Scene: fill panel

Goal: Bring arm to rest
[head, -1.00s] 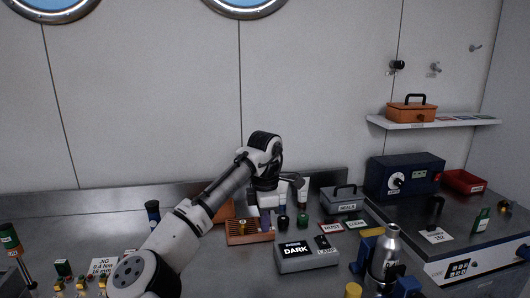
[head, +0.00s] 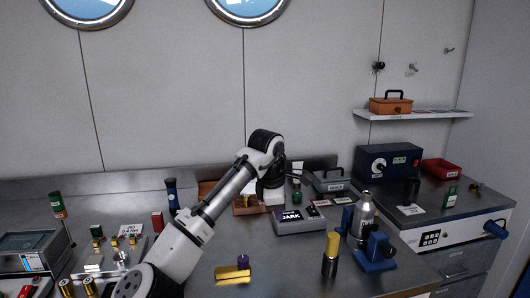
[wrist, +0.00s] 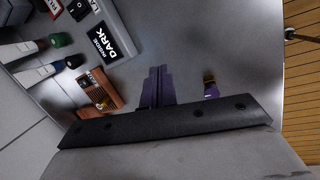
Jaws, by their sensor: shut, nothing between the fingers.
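My arm reaches over the bench from the bottom of the head view, with its wrist bent down near the wooden rack (head: 240,208). In the wrist view my gripper (wrist: 157,72) has its two dark purple fingers together with nothing between them. The fingertips point over bare grey bench top, apart from the rack (wrist: 112,88) and the grey box marked DARK (wrist: 112,58). In the head view the fingers are hard to make out against the wrist and rack.
The grey DARK box (head: 291,229) stands right of my wrist. A silver bottle (head: 363,215) in a blue holder (head: 375,255), a yellow-and-black cylinder (head: 331,255) and a yellow block (head: 233,274) stand nearer the front. A jig with brass parts (head: 108,255) is at left.

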